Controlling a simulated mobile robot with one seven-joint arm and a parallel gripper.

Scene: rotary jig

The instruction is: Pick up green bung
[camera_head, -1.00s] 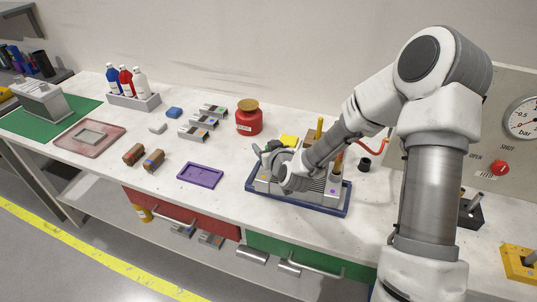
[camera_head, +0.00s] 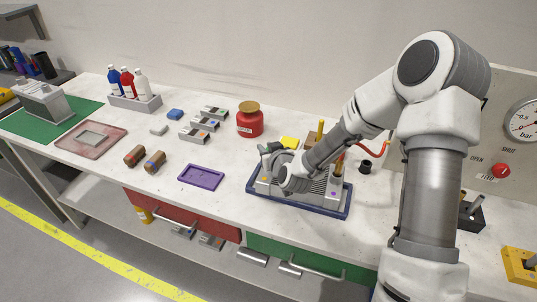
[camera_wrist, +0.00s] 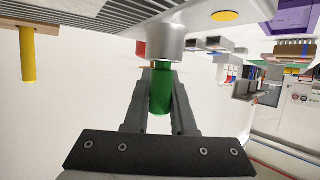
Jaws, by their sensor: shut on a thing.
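The green bung (camera_wrist: 160,92) is upright in the wrist view, between the two dark fingers of my gripper (camera_wrist: 160,108). The fingers are shut on it. One end of the bung meets a grey metal cylinder (camera_wrist: 166,38) on the jig; I cannot tell whether it is still seated in it. In the head view my gripper (camera_head: 268,152) is at the left back of the grey jig, low over its blue tray (camera_head: 300,205). The bung is not discernible in that view, and my arm covers part of the jig.
Yellow upright pegs (camera_head: 320,129) stand behind the jig, beside my forearm. A red jar (camera_head: 250,122) stands behind and left of it. A purple tray (camera_head: 201,177) lies to the left. A black cup (camera_head: 365,167) is at the right. The bench between jig and purple tray is clear.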

